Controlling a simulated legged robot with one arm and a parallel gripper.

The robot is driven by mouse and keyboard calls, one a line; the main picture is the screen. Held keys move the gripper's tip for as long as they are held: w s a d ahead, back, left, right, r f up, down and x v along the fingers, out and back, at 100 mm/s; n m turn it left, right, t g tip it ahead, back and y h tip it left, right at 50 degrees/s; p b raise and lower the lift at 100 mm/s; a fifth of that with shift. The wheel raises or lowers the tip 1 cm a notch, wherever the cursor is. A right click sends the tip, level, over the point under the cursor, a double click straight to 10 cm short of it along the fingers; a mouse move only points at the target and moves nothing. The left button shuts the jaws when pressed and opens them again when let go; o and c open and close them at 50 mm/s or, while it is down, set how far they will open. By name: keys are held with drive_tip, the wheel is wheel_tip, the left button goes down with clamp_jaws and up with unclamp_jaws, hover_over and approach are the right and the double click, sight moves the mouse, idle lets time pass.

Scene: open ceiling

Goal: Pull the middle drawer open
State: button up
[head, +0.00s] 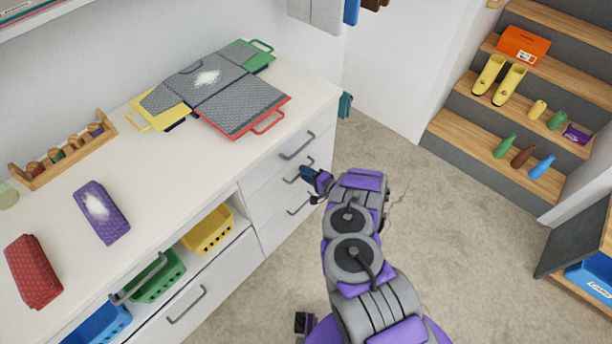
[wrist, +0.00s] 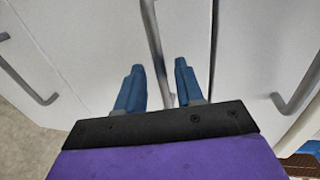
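The middle drawer (head: 270,194) of the white cabinet is shut, flush with the drawers above and below it. Its grey bar handle (head: 291,180) is partly hidden by my gripper (head: 308,172) in the head view. In the wrist view the handle (wrist: 153,35) runs between the two blue fingers of my gripper (wrist: 160,78). The fingers are apart, with a gap on each side of the bar. I cannot tell exactly how deep the bar sits between them.
The top drawer handle (head: 297,147) and the bottom drawer handle (head: 300,207) are close above and below. Trays (head: 240,105), a purple box (head: 101,212) and a red box (head: 33,270) lie on the counter. The floor (head: 440,220) right of my arm is clear. Stairs (head: 480,118) rise at right.

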drive_tip(key=shift+w+a+f, duration=0.1)
drive_tip(key=shift+w+a, duration=0.05)
drive_tip(key=shift+a, duration=0.25)
drive_tip(key=shift+d, duration=0.2)
drive_tip(key=shift+c, duration=1.3)
clamp_jaws()
